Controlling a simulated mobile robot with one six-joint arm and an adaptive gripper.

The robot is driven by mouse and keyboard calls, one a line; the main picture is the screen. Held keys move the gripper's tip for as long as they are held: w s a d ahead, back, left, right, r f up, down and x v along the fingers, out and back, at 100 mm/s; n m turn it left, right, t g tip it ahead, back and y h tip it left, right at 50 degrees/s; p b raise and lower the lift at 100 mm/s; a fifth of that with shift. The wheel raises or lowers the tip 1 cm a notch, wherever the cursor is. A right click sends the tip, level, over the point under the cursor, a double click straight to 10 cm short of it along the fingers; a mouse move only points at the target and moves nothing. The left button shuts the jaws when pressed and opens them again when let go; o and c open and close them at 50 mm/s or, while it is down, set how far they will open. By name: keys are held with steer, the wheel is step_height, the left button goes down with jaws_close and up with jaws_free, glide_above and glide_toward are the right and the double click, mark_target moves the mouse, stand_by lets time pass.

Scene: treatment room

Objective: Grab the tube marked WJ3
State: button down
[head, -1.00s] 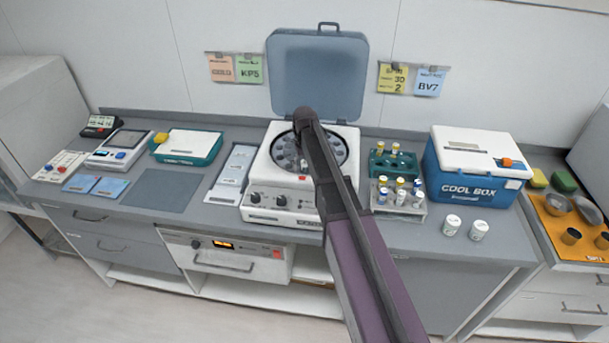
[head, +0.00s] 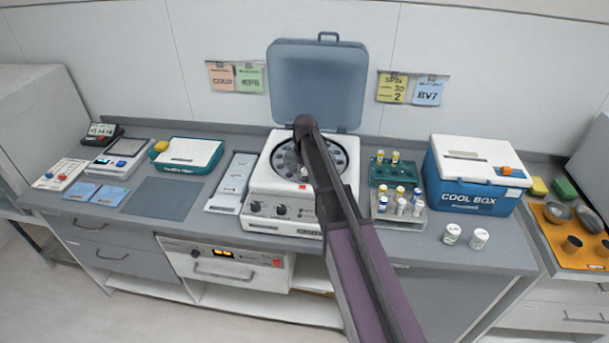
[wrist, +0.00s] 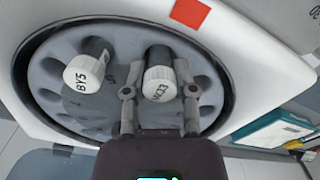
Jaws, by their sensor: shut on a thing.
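The tube marked WJ3 (wrist: 160,80) sits in the centrifuge rotor, its white cap toward the camera and its lettering upside down and hard to read. My gripper (wrist: 159,92) is shut on it, one finger on each side of the cap. A second tube marked BY5 (wrist: 88,72) sits in the rotor to the left, apart from my fingers. The open centrifuge (head: 264,188) stands mid-bench in the head view. There my arm covers part of the rotor, and the gripper and held tube cannot be made out.
The raised centrifuge lid (head: 318,85) stands behind my arm. Tube racks (head: 421,217) with several tubes, two white jars (head: 479,238) and a cool box (head: 466,198) stand to the right. A flat grey mat (head: 163,198) lies bare at left.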

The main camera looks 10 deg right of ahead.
steer(key=shift+r+p, duration=4.8)
steer(key=shift+r, duration=0.15)
steer(key=shift+s+f, duration=0.1)
steer(key=shift+s, duration=0.05)
